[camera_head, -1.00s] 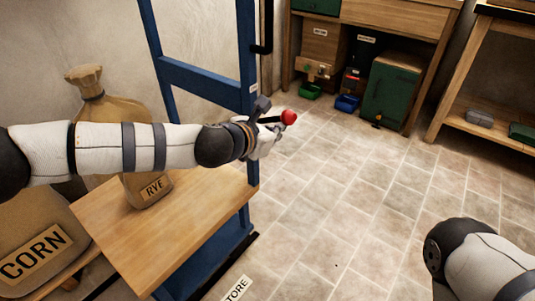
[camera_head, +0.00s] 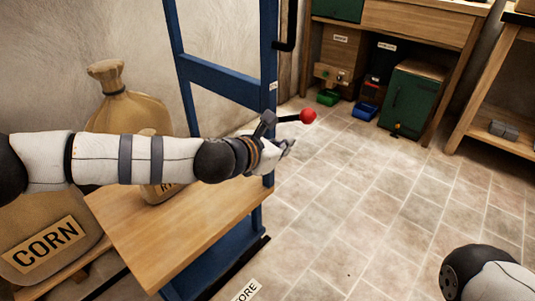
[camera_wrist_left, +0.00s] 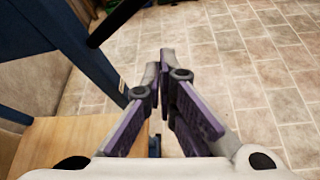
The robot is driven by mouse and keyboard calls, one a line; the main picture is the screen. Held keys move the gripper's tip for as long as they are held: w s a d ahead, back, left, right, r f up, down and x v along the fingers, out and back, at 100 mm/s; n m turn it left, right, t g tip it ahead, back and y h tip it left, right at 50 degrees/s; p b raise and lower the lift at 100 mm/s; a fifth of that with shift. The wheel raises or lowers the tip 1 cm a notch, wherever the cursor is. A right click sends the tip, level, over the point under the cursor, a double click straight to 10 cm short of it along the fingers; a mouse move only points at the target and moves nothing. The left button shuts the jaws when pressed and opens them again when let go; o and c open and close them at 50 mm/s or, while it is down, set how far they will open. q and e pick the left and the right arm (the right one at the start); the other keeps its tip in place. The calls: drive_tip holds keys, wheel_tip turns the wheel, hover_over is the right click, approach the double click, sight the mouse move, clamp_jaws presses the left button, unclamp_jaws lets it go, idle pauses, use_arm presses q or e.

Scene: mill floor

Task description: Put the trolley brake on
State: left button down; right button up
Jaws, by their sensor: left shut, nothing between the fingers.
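The trolley appears as a blue upright frame (camera_head: 225,80) with a wooden deck (camera_head: 190,230), also visible in the left wrist view (camera_wrist_left: 75,132). A black lever with a red ball knob (camera_head: 308,116) sticks out to the right of its near post; I take it for the brake. A dark rod (camera_wrist_left: 115,20) crosses the top of the left wrist view. My left gripper (camera_head: 289,146) is just below the lever and apart from the knob. Its fingers (camera_wrist_left: 163,62) are shut and empty. My right arm shows at lower right, its gripper out of frame.
A partly hidden sack (camera_head: 158,189) stands on the deck. A workbench (camera_head: 400,25) with a green cabinet (camera_head: 410,98) is at the back. The tiled floor on the right is clear.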

use_arm(q)
drive_tip(key=p+v, duration=0.1)
drive_tip(key=v, duration=0.6)
drive_tip(key=shift+w, duration=0.15)
drive_tip(key=shift+r, duration=0.1)
